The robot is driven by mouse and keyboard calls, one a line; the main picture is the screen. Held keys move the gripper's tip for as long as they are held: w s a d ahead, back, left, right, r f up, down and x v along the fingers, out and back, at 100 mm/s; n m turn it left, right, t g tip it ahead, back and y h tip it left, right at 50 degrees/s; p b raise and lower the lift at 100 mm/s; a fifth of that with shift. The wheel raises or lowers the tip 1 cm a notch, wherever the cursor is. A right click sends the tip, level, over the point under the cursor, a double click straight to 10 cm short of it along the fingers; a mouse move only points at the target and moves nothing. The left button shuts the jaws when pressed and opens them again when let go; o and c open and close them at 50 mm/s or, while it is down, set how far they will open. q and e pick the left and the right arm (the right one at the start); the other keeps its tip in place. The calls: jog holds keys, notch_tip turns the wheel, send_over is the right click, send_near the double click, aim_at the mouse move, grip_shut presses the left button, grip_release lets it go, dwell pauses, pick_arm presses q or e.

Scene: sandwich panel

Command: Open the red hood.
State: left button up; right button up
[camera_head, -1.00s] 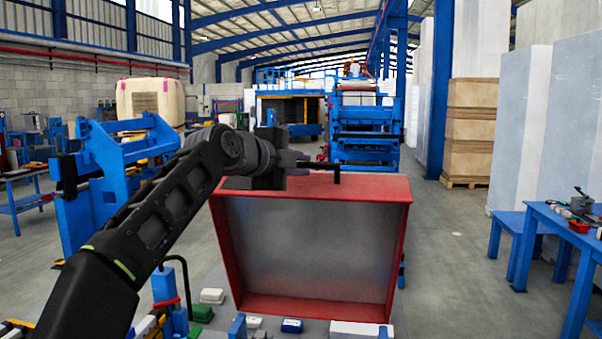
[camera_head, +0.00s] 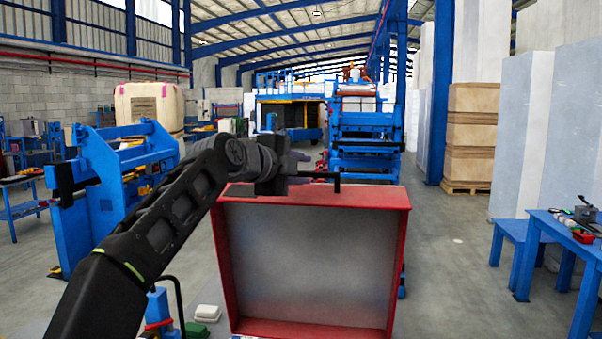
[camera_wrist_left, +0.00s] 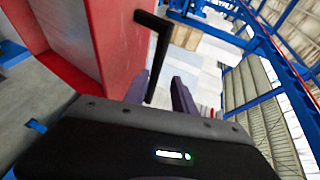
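The red hood (camera_head: 400,250) stands raised in front of me in the head view, its grey inner face (camera_head: 310,260) turned towards me. A black handle (camera_head: 337,181) sits at its top edge; it also shows in the left wrist view (camera_wrist_left: 157,65). My left gripper (camera_head: 297,168) is at the top edge of the hood, beside the handle. In the left wrist view, its two fingers (camera_wrist_left: 160,92) are apart, and the lower part of the handle lies between them, closer to the left finger. I cannot tell whether they touch. My right gripper is not in view.
A blue machine frame (camera_head: 100,190) stands at the left. A blue table (camera_head: 565,235) with tools is at the right. Wooden crates (camera_head: 470,135) and a large blue machine (camera_head: 365,140) stand behind. The floor right of the hood is clear.

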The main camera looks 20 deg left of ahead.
pick_arm(q)
jog(key=shift+f, duration=0.15)
jog(key=shift+s, duration=0.1)
jog(key=shift+s+a+b, duration=0.1)
jog(key=shift+s+b, duration=0.15)
jog(key=shift+b, duration=0.1)
jog(key=b+v, duration=0.2)
jog(key=v, duration=0.5)
jog(key=shift+s+r+b, duration=0.1)
jog(key=shift+r+b, duration=0.1)
jog(key=shift+b, duration=0.15)
jog(key=shift+f, duration=0.1)
